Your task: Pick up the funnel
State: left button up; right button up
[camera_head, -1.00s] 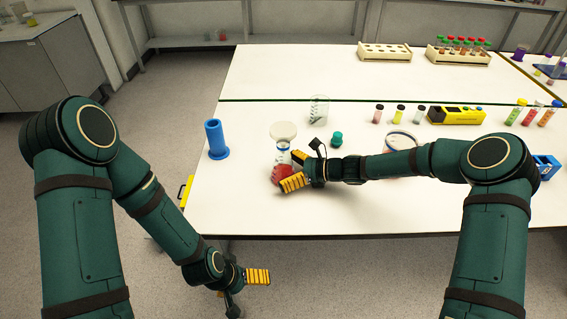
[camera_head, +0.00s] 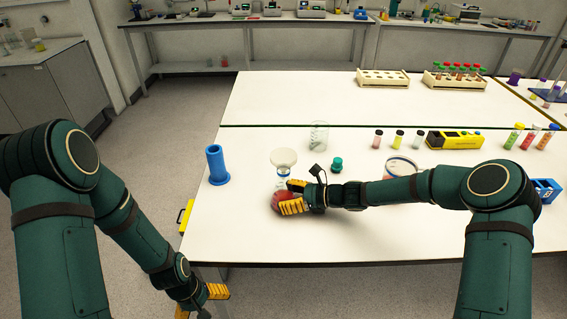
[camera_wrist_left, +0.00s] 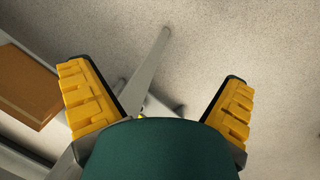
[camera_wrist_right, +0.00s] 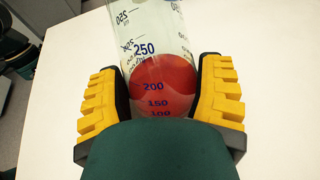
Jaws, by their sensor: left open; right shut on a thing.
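A pale, round-topped piece that looks like the funnel (camera_head: 284,157) shows in the head view, just above a clear vessel of red liquid (camera_head: 279,201). I cannot tell whether it sits in the vessel's mouth or behind it. My right gripper (camera_head: 285,196) is shut on this vessel at the table's near left part. In the right wrist view, the graduated vessel (camera_wrist_right: 160,75) stands between the two yellow fingers; its lower part is hidden. My left gripper (camera_head: 202,302) is off the table's near left edge, low over the floor. The left wrist view shows its fingers (camera_wrist_left: 160,100) apart and empty.
A blue cylinder (camera_head: 216,166) stands at the left. A clear beaker (camera_head: 319,135), a teal cap (camera_head: 336,164) and a round tub (camera_head: 401,166) stand near my right arm. Vials, a yellow device (camera_head: 455,139) and tube racks (camera_head: 383,77) lie farther back. The front table area is clear.

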pick_arm(q)
jog(key=w+a+r+n+t+y, duration=0.1)
jog(key=w+a+r, duration=0.3)
jog(key=a, duration=0.3)
jog(key=w+a+r+n+t+y, duration=0.1)
jog(key=w+a+r+t+y, duration=0.1)
jog(key=w+a+r, duration=0.3)
jog(key=w+a+r+t+y, duration=0.1)
jog(key=w+a+r, duration=0.15)
jog(key=a, duration=0.55)
pick_arm(e)
jog(key=shift+f, duration=0.1)
pick_arm(q)
notch_tip(320, 180, up, 28)
jog(key=m+h, duration=0.4)
jog(key=m, duration=1)
send_over(284, 155)
jog(key=s+a, duration=0.3)
jog(key=shift+d, duration=0.5)
jog(key=x, duration=0.6)
jog(key=shift+w+r, duration=0.1)
jog(key=shift+s+x, duration=0.15)
jog(key=shift+x, duration=1.25)
jog(key=shift+s+x, duration=0.15)
jog(key=shift+x, duration=1.2)
jog(key=c, duration=1.1)
jog(key=shift+o, duration=0.2)
